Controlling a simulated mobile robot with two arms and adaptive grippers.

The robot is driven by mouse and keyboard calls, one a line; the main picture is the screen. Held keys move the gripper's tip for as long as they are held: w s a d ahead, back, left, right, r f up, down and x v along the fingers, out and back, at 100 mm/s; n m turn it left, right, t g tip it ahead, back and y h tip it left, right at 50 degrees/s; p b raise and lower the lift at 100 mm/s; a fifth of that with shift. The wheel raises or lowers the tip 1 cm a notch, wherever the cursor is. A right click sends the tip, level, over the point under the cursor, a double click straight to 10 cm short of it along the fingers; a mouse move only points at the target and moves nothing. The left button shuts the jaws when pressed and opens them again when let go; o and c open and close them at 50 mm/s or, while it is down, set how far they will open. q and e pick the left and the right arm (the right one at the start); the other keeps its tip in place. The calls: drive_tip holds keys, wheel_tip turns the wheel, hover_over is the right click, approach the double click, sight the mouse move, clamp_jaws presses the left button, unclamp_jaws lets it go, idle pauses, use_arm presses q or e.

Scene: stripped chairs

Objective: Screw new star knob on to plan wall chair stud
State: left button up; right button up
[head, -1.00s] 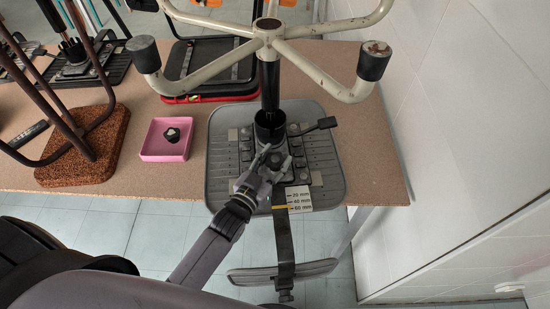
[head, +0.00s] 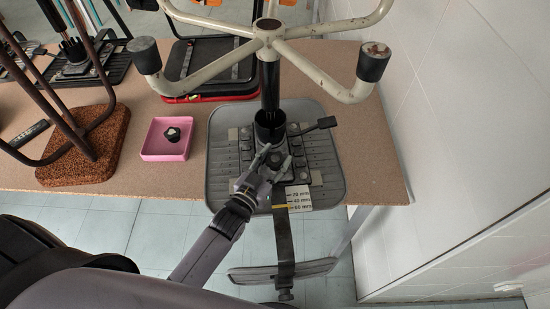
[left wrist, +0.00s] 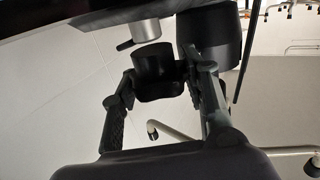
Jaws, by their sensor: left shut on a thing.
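The plan wall chair stands upside down, its grey seat (head: 225,185) on the table and its pale legs (head: 315,85) up. My left gripper (head: 272,158) is at the mechanism plate under the seat. In the left wrist view, the left gripper (left wrist: 158,84) is shut on a black knob (left wrist: 156,68). A grey metal stud (left wrist: 147,32) is in line with the knob, right at its end; I cannot tell whether they touch or how far the thread is engaged. Another black star knob (head: 172,134) lies in the pink tray (head: 151,153). The right gripper is out of view.
A label with 20, 40 and 60 mm marks (head: 300,197) lies at the seat's front edge. A brown cork-like seat (head: 95,165) with dark legs stands at left. The white wall (head: 450,130) is close on the right. Bare table shows around the tray.

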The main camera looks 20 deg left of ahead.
use_arm(q)
drive_tip(key=shift+f, duration=0.25)
drive_tip(key=shift+f+b, duration=0.15)
drive_tip(key=shift+b, duration=0.15)
drive_tip(key=shift+r+p, duration=0.45)
drive_tip(key=shift+p, duration=0.15)
drive_tip(key=s+a+r+n+y, duration=0.2)
drive_tip(key=s+a+r+y, duration=0.1)
drive_tip(key=s+r, duration=1)
wheel_tip(320, 180, up, 2)
drive_tip(key=shift+s+a+r, duration=0.1)
drive_tip(key=shift+s+a, duration=0.25)
drive_tip(key=shift+a, duration=0.15)
